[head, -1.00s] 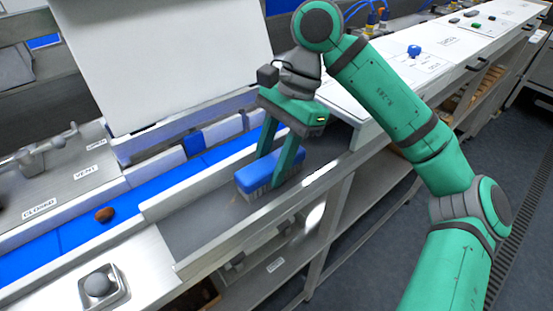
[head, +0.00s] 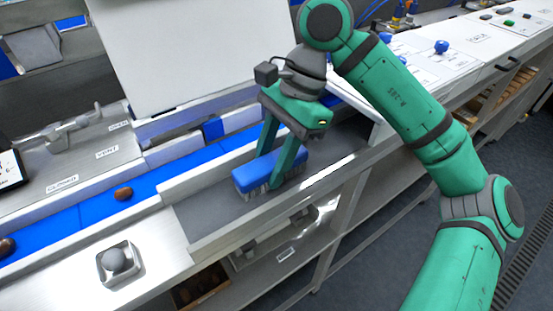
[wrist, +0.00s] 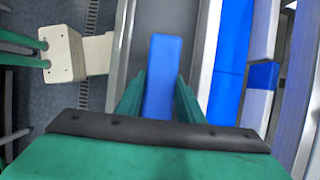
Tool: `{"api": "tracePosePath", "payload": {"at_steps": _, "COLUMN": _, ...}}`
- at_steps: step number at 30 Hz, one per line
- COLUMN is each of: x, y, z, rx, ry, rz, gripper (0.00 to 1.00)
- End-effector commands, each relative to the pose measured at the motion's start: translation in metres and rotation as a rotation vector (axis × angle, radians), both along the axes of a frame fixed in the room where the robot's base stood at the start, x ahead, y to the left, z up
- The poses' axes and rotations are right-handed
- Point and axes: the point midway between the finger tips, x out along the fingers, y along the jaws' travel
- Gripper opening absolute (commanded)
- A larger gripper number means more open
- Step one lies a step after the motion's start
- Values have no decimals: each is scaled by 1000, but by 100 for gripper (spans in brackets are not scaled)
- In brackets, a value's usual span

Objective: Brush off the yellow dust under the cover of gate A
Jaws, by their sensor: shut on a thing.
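A blue-backed brush (head: 258,167) with pale bristles pointing down is held between the fingers of my gripper (head: 280,172). The brush is over a grey tray-like channel (head: 200,212) beside the blue conveyor belt, and its bristles appear to be at or close to the channel floor. In the wrist view the blue brush back (wrist: 163,75) lies lengthwise between the two green fingers (wrist: 160,95). A large white panel (head: 190,50), perhaps the raised cover, stands behind the belt. I cannot make out yellow dust or a gate A label.
The blue belt (head: 88,210) carries brown dates (head: 123,193). A grey knob (head: 115,260) sits on the front ledge. A metal handle (head: 75,128) and label plates are at left. Blue knobs (head: 441,47) stand on the far bench. The channel's front wall runs close to the brush.

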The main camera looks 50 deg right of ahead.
Motion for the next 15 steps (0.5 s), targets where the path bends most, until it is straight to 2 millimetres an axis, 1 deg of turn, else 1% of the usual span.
{"api": "tracePosePath", "payload": {"at_steps": 6, "x": 3, "y": 15, "z": 0, "rx": 0, "ry": 3, "rz": 3, "gripper": 13}}
{"api": "tracePosePath", "payload": {"at_steps": 15, "x": 5, "y": 23, "z": 1, "rx": 0, "ry": 1, "rz": 1, "gripper": 13}}
